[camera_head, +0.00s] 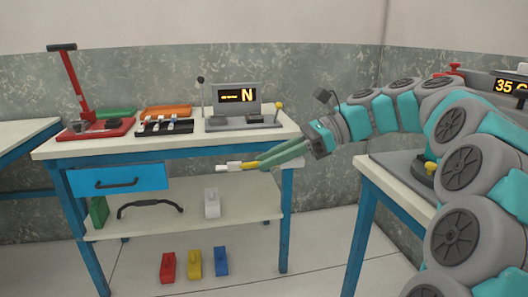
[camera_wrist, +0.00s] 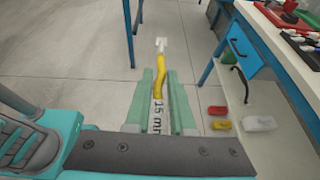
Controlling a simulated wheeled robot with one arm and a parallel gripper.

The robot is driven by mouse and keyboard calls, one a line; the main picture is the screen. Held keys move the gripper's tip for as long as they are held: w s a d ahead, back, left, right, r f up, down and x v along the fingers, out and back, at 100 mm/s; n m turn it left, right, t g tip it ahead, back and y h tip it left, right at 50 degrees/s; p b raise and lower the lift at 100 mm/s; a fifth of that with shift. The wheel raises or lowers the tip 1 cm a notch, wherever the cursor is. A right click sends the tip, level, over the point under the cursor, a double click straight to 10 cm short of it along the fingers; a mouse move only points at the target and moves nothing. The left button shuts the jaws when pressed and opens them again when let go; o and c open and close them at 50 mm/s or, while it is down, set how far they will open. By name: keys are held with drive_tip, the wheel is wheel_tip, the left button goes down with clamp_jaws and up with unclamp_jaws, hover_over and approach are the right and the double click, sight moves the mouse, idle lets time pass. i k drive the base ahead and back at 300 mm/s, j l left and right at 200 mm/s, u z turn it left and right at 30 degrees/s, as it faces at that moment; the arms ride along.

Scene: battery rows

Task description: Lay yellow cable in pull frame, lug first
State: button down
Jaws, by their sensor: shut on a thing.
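My gripper (camera_head: 272,159), with green fingers, is shut on the yellow cable (camera_head: 249,165) in the air, in front of the bench. The cable's pale lug (camera_head: 228,167) points left in the head view, away from the fingers. In the wrist view the yellow cable (camera_wrist: 160,82) lies between the fingers, and its lug (camera_wrist: 161,45) sticks out beyond the fingertips. The pull frame is probably the grey device with an "N" display (camera_head: 235,103) on the bench top, above and behind the held cable.
The bench (camera_head: 210,144) also bears a red lever tool (camera_head: 75,95), an orange tray (camera_head: 166,111) and a black holder (camera_head: 165,126). Its blue drawer (camera_head: 118,179) is below. Red, yellow and blue blocks (camera_head: 194,263) stand low down. A second table (camera_head: 405,195) is at the right.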

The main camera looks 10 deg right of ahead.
sight(278, 106)
drive_tip(key=i, duration=2)
